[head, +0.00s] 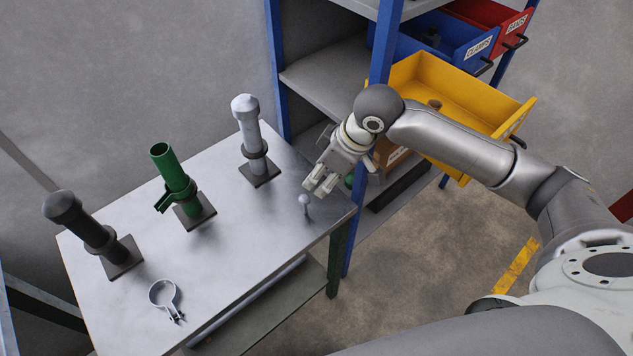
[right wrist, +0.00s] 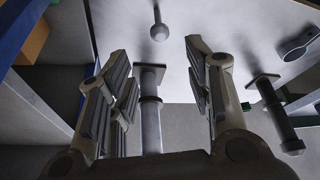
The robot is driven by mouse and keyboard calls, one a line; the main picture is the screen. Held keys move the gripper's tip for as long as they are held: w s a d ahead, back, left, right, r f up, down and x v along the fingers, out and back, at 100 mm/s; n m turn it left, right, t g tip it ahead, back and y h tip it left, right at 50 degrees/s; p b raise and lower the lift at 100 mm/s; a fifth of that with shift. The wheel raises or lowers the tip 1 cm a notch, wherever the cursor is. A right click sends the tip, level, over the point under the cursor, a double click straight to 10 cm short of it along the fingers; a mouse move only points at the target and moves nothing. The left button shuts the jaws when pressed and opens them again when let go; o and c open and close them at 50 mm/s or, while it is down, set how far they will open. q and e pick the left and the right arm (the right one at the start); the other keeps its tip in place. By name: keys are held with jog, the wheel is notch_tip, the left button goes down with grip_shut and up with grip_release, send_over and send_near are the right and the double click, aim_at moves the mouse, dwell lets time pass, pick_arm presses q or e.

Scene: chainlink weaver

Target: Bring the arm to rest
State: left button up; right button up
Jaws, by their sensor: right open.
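My right gripper (head: 318,184) is open and empty above the right end of the metal table (head: 245,225). Its spread fingers also show in the right wrist view (right wrist: 158,70), with nothing between them in contact. My right arm reaches in from the right in the head view, past the yellow drawer. A small ball-topped pin (head: 305,200) stands on the table just below the fingertips, apart from them; its ball shows in the right wrist view (right wrist: 159,32). My left gripper is not in view.
On the table stand a pale grey post (head: 250,125), a green post (head: 172,170) with a green clamp around it and a black post (head: 85,222). A loose ring clamp (head: 163,294) lies near the front. An open yellow drawer (head: 480,90) juts from the blue-framed shelf (head: 381,40).

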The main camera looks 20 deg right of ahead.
jog(key=shift+s+d+r, duration=0.1)
jog(key=shift+r, duration=0.25)
jog(key=shift+f, duration=0.1)
jog(key=s+a+f+m, duration=0.1)
jog(key=s+a+f, duration=0.6)
jog(key=s, duration=0.2)
jog(key=s+d+f+m+h, duration=0.3)
jog(key=s+d+f+m, duration=0.2)
jog(key=s+d, duration=0.55)
jog(key=s+a+f+g, duration=0.1)
jog(key=s+f, duration=0.2)
jog(key=f, duration=2.3)
jog(key=s+d+f+g, duration=0.1)
jog(key=s+d+f, duration=0.1)
jog(key=s+f, duration=1.4)
jog(key=shift+s+d+f, duration=0.25)
jog(key=shift+s+d, duration=0.1)
jog(key=shift+s, duration=0.25)
